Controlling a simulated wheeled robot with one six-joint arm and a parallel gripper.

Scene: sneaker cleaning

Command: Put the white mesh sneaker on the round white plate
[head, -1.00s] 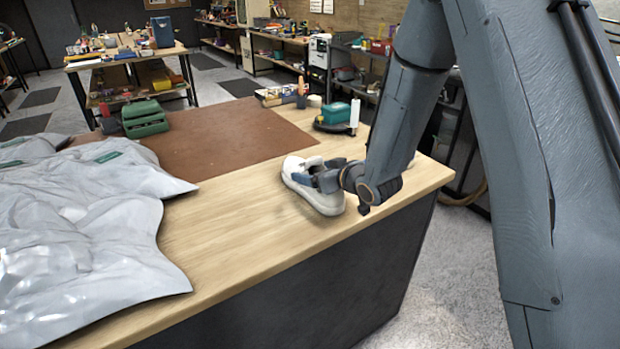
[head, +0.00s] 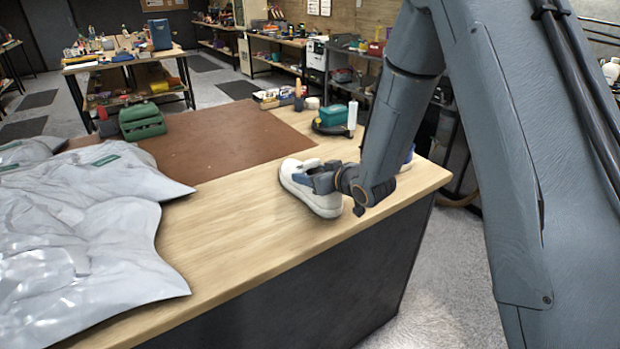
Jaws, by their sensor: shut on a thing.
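The white sneaker (head: 318,203) is on the wooden bench (head: 235,232), near its right front part. Its toe points toward the front edge. My gripper (head: 318,180) reaches in from the right and is shut on the sneaker at its upper, near the opening. The fingers and wrist hide part of the shoe. I cannot tell whether the sole touches the bench or is slightly above it. No round white plate shows in this view.
Grey plastic sheets (head: 80,240) cover the bench's left. A brown mat (head: 215,145) lies behind, with a green case (head: 142,121) at its far left. A teal box (head: 334,115) and a white bottle (head: 352,116) stand behind my arm. Bare wood lies left of the sneaker.

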